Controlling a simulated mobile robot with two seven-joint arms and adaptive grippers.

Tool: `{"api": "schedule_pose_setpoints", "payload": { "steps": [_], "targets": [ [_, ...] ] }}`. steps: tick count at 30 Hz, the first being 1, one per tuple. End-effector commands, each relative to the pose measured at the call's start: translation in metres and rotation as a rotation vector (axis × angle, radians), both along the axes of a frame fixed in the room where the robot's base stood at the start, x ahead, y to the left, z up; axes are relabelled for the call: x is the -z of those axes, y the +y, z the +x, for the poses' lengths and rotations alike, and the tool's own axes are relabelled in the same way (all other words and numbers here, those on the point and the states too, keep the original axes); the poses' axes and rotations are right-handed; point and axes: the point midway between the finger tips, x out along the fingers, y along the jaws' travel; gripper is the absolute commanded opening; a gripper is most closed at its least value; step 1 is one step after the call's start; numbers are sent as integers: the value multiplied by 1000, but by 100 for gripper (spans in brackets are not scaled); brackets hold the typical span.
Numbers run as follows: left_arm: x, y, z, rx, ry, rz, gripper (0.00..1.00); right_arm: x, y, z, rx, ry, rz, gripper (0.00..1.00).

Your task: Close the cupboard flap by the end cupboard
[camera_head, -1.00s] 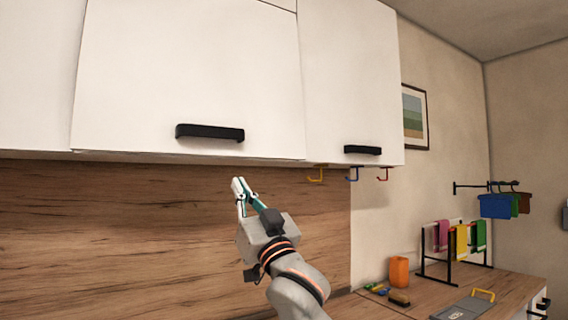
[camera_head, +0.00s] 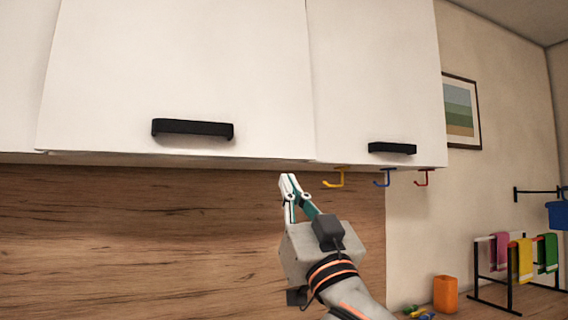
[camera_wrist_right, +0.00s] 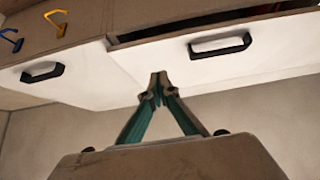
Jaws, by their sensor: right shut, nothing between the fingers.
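The cupboard flap (camera_head: 185,70) is a white front with a black bar handle (camera_head: 192,128), left of the end cupboard (camera_head: 375,80). In the right wrist view, a dark gap runs along the flap (camera_wrist_right: 210,60) on its handle side, so it stands slightly ajar. The end cupboard front (camera_wrist_right: 65,75) looks shut there. My right gripper (camera_head: 288,178) is shut and empty, just under the flap's lower right corner in the head view. In the wrist view its fingertips (camera_wrist_right: 158,80) overlap the flap near the seam; contact is unclear. My left gripper is out of view.
Yellow (camera_head: 336,180), blue (camera_head: 383,180) and red (camera_head: 424,179) hooks hang under the end cupboard, right of my gripper. The wood splashback (camera_head: 130,240) lies behind. An orange cup (camera_head: 445,294) and a towel rack (camera_head: 510,275) stand at lower right.

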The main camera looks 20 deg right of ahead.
Motion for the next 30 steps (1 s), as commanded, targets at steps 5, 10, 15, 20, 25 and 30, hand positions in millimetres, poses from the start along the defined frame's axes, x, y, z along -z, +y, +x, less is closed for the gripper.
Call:
{"api": "schedule_pose_setpoints", "payload": {
  "steps": [5, 10, 15, 20, 25, 30],
  "targets": [
    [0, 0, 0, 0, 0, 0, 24, -2, 1, -3, 0, -2, 5, 0],
    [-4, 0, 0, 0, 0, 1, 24, -13, 1, 10, 2, -2, 4, 0],
    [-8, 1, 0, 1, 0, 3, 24, -35, 1, 34, 5, -2, 2, 0],
    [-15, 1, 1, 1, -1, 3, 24, -55, 2, 59, 4, -2, 2, 0],
    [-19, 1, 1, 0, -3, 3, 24, -64, 3, 85, 3, 1, 4, 0],
    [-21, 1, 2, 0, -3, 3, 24, -61, 4, 105, 3, -1, 4, 0]
  ]
}}
